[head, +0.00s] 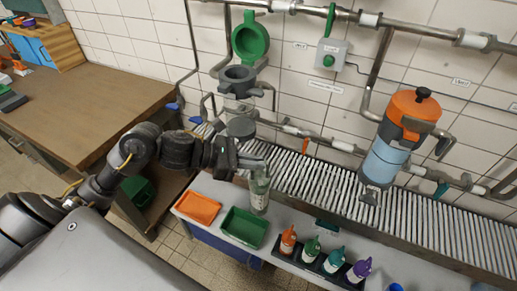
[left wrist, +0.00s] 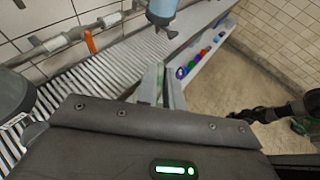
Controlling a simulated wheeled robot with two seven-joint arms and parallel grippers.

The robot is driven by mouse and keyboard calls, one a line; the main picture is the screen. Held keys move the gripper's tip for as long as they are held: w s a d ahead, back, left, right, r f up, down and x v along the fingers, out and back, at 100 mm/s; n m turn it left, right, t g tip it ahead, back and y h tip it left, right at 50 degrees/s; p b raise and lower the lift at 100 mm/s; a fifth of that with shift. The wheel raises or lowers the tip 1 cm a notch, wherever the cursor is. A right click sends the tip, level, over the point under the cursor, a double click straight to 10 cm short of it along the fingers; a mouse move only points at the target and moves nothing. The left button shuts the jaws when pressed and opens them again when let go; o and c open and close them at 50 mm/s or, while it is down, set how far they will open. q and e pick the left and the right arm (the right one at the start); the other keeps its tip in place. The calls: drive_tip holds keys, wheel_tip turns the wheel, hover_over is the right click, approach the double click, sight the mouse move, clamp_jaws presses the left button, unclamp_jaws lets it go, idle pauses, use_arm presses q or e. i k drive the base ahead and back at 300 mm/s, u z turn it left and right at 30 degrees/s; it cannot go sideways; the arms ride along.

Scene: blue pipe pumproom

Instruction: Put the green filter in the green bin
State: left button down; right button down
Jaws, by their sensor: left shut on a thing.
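My left gripper (head: 257,168) is shut on a pale, greenish see-through cylinder (head: 259,193), which looks like the green filter. The filter hangs upright below the fingers, above the back right edge of the green bin (head: 244,227). The green bin is a shallow open tray on the grey bench, and its inside looks empty. In the left wrist view the fingers (left wrist: 160,86) are close together with a little green between them; most of the filter is hidden. A dark arm end, likely my right gripper (left wrist: 238,115), shows small at the right of the wrist view.
An orange tray (head: 198,207) lies left of the green bin. Several coloured bottles (head: 311,248) stand in a rack to its right. A roller conveyor (head: 300,180) runs behind. A housing (head: 239,79) with a raised green lid (head: 250,38) is on the wall pipes.

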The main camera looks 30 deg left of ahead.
sight(244, 231)
drive_tip(key=k, duration=1.2)
drive_tip(key=u, duration=0.65)
drive_tip(key=i, duration=1.4)
drive_tip(key=z, duration=0.45)
